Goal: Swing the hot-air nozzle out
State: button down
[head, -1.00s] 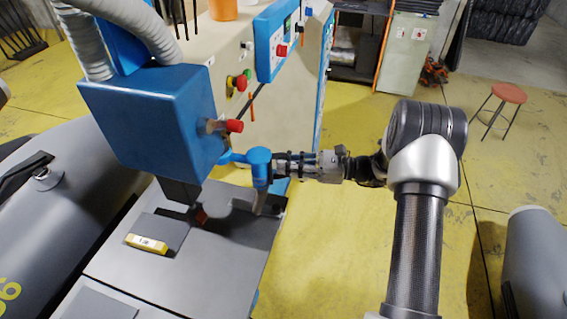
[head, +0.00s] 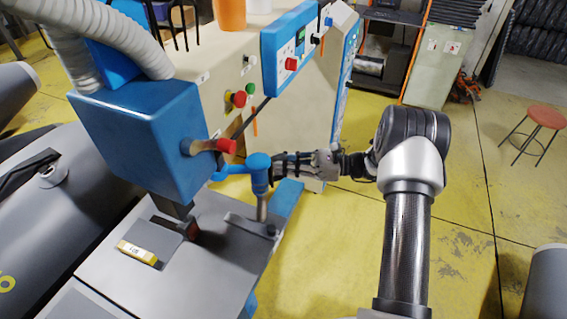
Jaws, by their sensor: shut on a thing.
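The hot-air nozzle is a blue cylinder (head: 259,172) with a metal tube (head: 262,208) pointing down. It hangs on a short blue arm (head: 234,170) at the right side of the blue machine head (head: 145,135). The tube's lower end is over the right edge of the grey work table (head: 180,265); whether it touches cannot be told. My gripper (head: 279,170) comes in from the right and is shut on the blue cylinder. Its fingertips are small and partly hidden at the cylinder.
A red-tipped lever (head: 225,146) sticks out of the head just above the nozzle's arm. The beige cabinet (head: 230,65) with its blue control panel (head: 288,45) stands behind. A red stool (head: 546,116) is at the far right. Yellow floor (head: 335,240) right of the table is clear.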

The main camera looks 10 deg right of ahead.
jog(key=shift+w+d+r, duration=0.1)
jog(key=shift+w+r, duration=0.2)
jog(key=shift+r, duration=0.4)
jog(key=c, duration=1.6)
grip_release()
jog(key=shift+w, duration=0.15)
jog(key=shift+o, duration=0.2)
jog(key=shift+d+f, duration=0.1)
jog(key=f+v, duration=0.1)
jog(key=v, duration=1.1)
jog(key=shift+f, duration=0.1)
